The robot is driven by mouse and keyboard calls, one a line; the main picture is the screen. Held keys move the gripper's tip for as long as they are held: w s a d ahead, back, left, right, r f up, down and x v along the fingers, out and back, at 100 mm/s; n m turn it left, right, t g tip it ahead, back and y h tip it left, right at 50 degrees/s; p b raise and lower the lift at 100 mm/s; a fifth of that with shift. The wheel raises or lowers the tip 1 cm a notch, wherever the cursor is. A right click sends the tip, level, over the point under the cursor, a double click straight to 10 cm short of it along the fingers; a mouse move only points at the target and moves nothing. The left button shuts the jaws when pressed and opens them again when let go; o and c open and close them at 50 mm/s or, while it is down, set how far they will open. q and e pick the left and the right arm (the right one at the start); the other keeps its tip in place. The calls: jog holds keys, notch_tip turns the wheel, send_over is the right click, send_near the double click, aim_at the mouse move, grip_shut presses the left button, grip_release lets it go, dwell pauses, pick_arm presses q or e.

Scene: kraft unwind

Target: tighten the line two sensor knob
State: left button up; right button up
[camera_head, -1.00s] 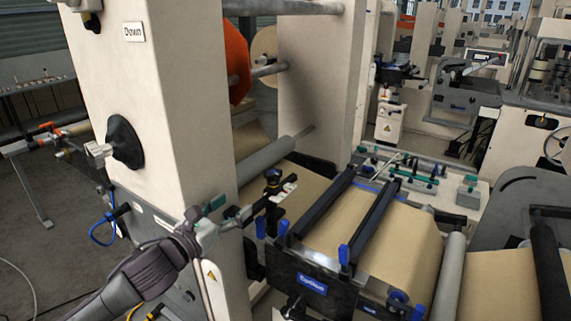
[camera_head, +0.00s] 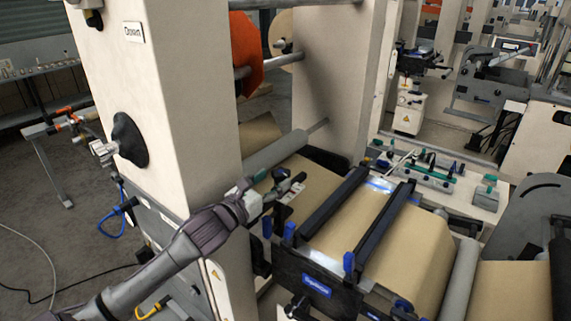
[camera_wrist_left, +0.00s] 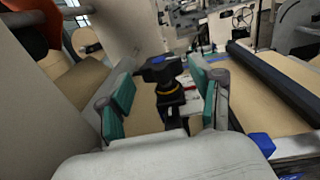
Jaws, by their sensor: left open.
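The sensor knob (camera_wrist_left: 163,68) is a dark knob with a blue cap centre, on a black stem with a yellow ring. In the left wrist view it stands between the green-padded fingers of my left gripper (camera_wrist_left: 160,94), with a gap to each pad. The gripper is open and holds nothing. My right gripper is not in view. I cannot tell which line number the knob belongs to.
The tan kraft web (camera_head: 395,245) runs under two black bars (camera_head: 335,203) to the right. A grey roller (camera_head: 275,152) lies behind the gripper. The beige machine column (camera_head: 165,90) stands close on the left. Blue clamps (camera_head: 289,231) rise near the front.

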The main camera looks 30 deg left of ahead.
aim_at(286, 170)
pick_arm(q)
jog(key=w, duration=0.2)
jog(key=w+p, duration=0.1)
jog(key=w, duration=0.1)
jog(key=shift+w+d+r+p, duration=0.1)
jog(key=shift+w+r+p, duration=0.1)
jog(key=shift+w+p, duration=0.15)
jog(key=shift+w+f, duration=0.2)
jog(key=shift+w, duration=0.5)
jog(key=shift+c, duration=0.2)
